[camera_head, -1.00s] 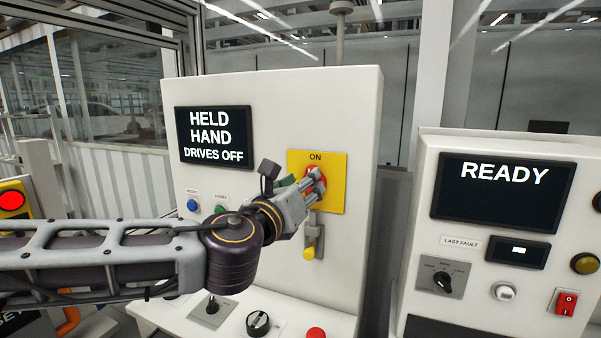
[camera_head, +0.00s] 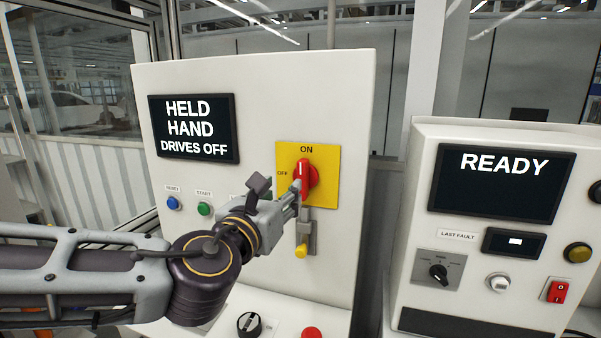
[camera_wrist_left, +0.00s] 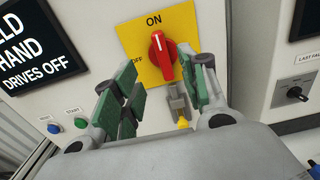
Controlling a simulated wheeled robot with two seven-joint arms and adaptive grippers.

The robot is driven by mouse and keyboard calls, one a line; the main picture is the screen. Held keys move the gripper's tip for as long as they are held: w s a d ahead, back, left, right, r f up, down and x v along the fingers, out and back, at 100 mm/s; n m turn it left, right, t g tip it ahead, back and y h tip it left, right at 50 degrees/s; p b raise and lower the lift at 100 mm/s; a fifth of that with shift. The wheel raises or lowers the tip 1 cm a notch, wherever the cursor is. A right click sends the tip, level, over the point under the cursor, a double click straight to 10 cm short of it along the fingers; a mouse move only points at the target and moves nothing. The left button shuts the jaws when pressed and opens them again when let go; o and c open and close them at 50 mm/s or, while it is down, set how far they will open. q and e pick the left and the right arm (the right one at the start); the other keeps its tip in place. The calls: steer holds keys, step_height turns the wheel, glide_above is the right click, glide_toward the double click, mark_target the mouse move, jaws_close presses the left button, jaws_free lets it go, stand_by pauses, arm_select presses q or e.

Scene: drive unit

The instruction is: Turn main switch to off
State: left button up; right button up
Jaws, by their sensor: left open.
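The main switch is a red rotary handle (camera_head: 304,174) on a yellow plate (camera_head: 324,158) marked ON at the top and OFF at the left. Its handle stands upright, towards ON. The handle also shows in the left wrist view (camera_wrist_left: 162,55), beyond the fingers. My left gripper (camera_head: 294,196) is in front of the plate's lower left part, overlapping the handle's lower edge in the head view. In the left wrist view its green-padded fingers (camera_wrist_left: 158,92) are apart with nothing between them, and the handle lies ahead of the gap. My right gripper is not in view.
A grey hasp with a yellow tip (camera_head: 301,250) hangs below the plate. A blue button (camera_head: 173,203) and a green button (camera_head: 204,209) sit to the left. A screen (camera_head: 194,129) reads HELD HAND DRIVES OFF. A second cabinet (camera_head: 398,258) with a READY screen stands at right.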

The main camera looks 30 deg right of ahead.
mark_target(300, 172)
arm_select(q)
steer(key=shift+p+x, duration=1.6)
steer(key=shift+x, duration=5.3)
steer(key=shift+a, duration=0.1)
jaws_close()
